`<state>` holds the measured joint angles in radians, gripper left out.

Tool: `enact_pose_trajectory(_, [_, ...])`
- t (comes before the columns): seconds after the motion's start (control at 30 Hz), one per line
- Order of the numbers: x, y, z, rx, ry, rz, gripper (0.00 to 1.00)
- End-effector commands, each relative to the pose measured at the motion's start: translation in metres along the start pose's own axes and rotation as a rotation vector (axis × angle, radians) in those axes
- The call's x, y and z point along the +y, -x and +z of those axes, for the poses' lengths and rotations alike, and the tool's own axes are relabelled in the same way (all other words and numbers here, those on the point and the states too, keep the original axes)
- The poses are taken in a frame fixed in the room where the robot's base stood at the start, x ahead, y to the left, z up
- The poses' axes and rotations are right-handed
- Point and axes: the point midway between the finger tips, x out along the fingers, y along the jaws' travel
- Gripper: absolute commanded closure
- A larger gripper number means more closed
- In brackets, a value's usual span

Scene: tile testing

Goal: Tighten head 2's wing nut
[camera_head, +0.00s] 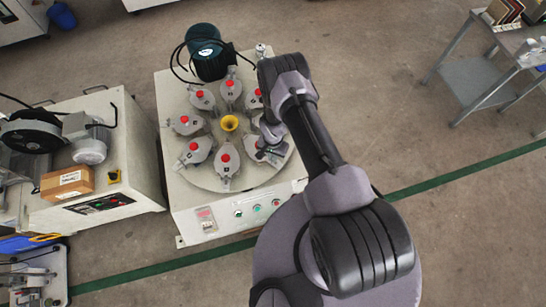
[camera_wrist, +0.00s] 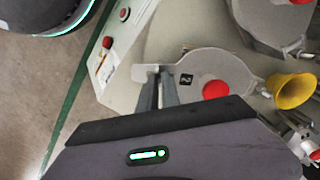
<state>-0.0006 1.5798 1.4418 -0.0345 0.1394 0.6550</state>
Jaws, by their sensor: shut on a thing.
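Head 2 (camera_wrist: 240,72) is a grey casting with a red knob (camera_wrist: 215,89) and a small black label that seems to read 2. In the wrist view my gripper (camera_wrist: 163,76) has its two narrow fingers close together at the outer end of this head. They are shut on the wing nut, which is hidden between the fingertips. In the head view my gripper (camera_head: 268,151) reaches down to the right front of the round turntable (camera_head: 208,182), at a head there. My arm covers part of that side.
Several similar heads with red knobs ring a yellow funnel (camera_head: 229,123) on the turntable. A green motor (camera_head: 207,52) stands behind it. The front panel has buttons (camera_head: 257,208). A machine with a cardboard box (camera_head: 67,183) is at left, and a metal side table (camera_head: 475,80) is at upper right.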

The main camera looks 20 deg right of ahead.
Motion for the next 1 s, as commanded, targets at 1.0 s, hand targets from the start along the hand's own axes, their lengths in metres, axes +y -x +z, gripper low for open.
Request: enact_pose_trajectory(1.0, [-0.0007, 0.0005, -0.0013, 0.002, -0.375, -0.002, 1.00])
